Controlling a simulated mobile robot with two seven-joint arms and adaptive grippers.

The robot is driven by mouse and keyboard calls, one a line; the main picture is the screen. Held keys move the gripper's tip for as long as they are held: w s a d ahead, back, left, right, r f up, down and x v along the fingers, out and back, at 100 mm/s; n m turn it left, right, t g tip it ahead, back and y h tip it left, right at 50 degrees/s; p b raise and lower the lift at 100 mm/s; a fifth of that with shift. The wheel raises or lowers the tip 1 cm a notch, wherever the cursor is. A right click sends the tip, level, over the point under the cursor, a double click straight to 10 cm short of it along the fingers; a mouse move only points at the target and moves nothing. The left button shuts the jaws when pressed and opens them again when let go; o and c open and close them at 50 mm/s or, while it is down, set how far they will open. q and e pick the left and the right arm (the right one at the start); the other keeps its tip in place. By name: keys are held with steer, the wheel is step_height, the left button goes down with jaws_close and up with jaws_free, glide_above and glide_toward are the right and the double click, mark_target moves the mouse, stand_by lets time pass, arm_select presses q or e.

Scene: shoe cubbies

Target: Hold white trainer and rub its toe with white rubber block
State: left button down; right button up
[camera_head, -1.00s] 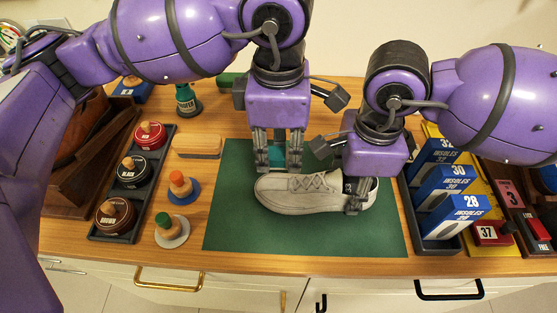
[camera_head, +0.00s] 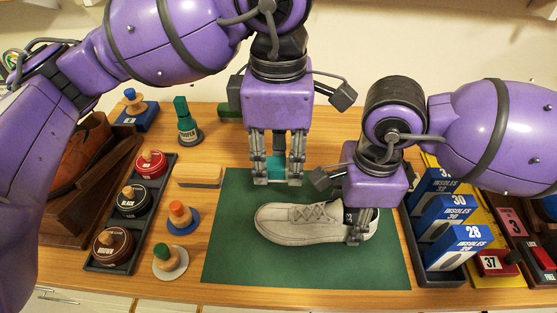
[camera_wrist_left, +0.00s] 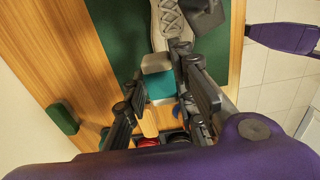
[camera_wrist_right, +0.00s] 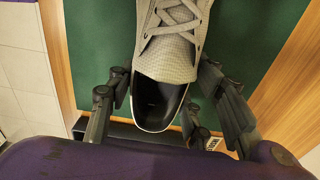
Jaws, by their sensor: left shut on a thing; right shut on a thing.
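The pale grey-white trainer (camera_head: 300,221) stands on the green mat (camera_head: 240,262), its toe pointing left in the head view. My right gripper (camera_head: 360,222) is shut on the trainer's heel; the right wrist view shows the trainer (camera_wrist_right: 168,55) with its dark heel opening between the fingers. My left gripper (camera_head: 277,180) is shut on the rubber block, whose teal part shows between the fingers (camera_head: 275,166). In the left wrist view the block (camera_wrist_left: 157,64) has a whitish end toward the trainer. In the head view it is behind the trainer and apart from it; its height is unclear.
A wooden-backed brush (camera_head: 199,176) and two knobbed daubers, orange (camera_head: 181,214) and green (camera_head: 168,258), lie left of the mat. Polish tins (camera_head: 132,200) sit in a dark tray. A green bottle (camera_head: 187,124) stands behind. Blue insole boxes (camera_head: 455,246) stand right. The front of the mat is clear.

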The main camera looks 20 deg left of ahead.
steer(key=o, duration=1.4)
steer(key=shift+r, duration=0.1)
step_height(320, 180, up, 7)
steer(key=shift+r, duration=0.2)
